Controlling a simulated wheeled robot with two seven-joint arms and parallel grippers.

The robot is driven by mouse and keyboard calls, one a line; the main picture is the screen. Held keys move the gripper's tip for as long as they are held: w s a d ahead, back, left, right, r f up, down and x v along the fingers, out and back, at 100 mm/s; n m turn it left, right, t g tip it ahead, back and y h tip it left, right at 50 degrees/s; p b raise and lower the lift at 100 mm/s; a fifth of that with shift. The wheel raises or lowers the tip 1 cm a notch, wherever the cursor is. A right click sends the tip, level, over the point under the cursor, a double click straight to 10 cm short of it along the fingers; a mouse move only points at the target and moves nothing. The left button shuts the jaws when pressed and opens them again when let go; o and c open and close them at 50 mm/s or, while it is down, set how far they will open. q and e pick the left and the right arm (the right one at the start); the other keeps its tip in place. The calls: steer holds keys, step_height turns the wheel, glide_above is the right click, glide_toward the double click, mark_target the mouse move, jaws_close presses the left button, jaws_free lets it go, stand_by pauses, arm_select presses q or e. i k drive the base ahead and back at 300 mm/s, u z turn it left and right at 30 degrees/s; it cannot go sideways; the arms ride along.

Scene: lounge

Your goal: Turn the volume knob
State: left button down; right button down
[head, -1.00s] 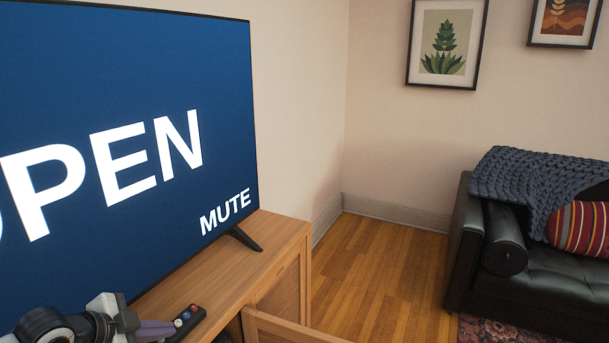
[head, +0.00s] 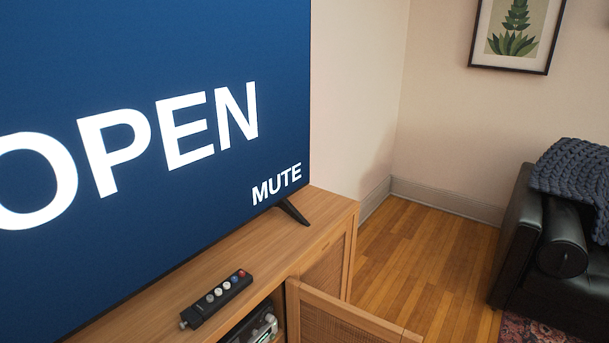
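No volume knob can be made out clearly in the head view. A dark device with silvery parts (head: 263,327) shows inside the open cabinet at the bottom edge, cut off by the frame. A black remote (head: 216,299) with white, blue and red buttons lies on the cabinet top, with a small grey piece at its near left end. The TV (head: 150,120) shows "OPEN" and "MUTE" in white on blue. Neither of my grippers is in view.
The wooden cabinet (head: 325,218) carries the TV. Its woven-panel door (head: 340,318) stands open at the front. Wood floor (head: 425,255) is clear to the right. A black sofa (head: 545,245) with a blue knitted throw (head: 575,178) stands at the right.

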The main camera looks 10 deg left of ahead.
mark_target(269, 317)
steer(key=k, duration=0.4)
steer(key=z, duration=0.85)
steer(key=i, duration=0.5)
steer(key=u, duration=1.6)
